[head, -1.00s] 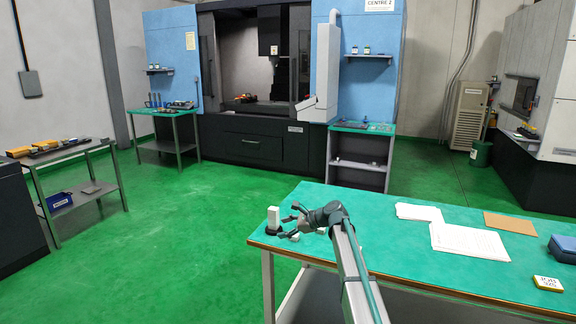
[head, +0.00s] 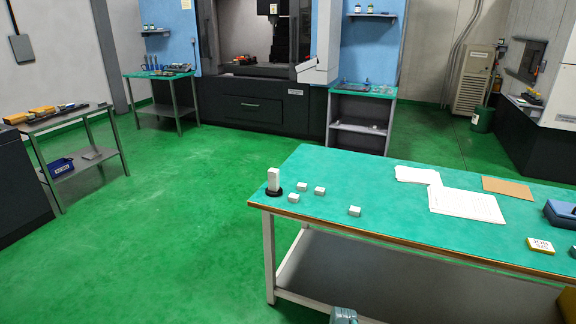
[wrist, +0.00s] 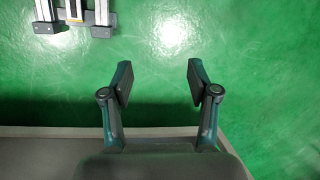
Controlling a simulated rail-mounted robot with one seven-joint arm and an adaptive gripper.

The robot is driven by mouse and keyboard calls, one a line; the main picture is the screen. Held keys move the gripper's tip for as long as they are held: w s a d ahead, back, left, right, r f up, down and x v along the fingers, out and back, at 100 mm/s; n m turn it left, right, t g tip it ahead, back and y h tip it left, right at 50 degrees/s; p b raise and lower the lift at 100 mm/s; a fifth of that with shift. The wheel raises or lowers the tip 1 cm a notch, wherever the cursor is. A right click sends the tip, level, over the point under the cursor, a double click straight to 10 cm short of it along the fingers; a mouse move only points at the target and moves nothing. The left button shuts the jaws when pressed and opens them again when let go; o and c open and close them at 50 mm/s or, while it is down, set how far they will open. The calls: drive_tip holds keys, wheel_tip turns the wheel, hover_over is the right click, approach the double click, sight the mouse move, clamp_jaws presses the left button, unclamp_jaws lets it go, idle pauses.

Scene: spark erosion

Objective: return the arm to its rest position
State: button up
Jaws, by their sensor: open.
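My gripper (wrist: 159,84) shows in the wrist view with its two fingers spread apart and nothing between them, above green floor. In the head view only a small grey-teal part of my arm (head: 343,315) shows at the bottom edge; the gripper is not visible there. On the green-topped table (head: 390,225) a white upright block (head: 273,179) stands on a dark round base at the left corner. Several small white blocks, one of them (head: 355,211) apart to the right, lie near it.
White papers (head: 468,210), a brown sheet (head: 507,187), a yellow-edged label block (head: 540,246) and a blue case (head: 562,214) lie on the table's right side. A cart (head: 75,150) stands at the left. The green floor (head: 180,240) between is clear.

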drive_tip(key=s+d+f+g, duration=0.1)
drive_tip(key=s+f, duration=0.1)
drive_tip(key=s, duration=0.8)
drive_tip(key=s+d+f+n+g+h, duration=0.1)
drive_tip(key=s+d+f+g, duration=0.1)
drive_tip(key=s, duration=0.8)
drive_tip(key=s+d+f+n+g+h, duration=0.1)
drive_tip(key=s+f+g, duration=0.1)
drive_tip(key=s, duration=0.9)
drive_tip(key=shift+d+f, duration=0.15)
drive_tip(key=shift+d, duration=0.1)
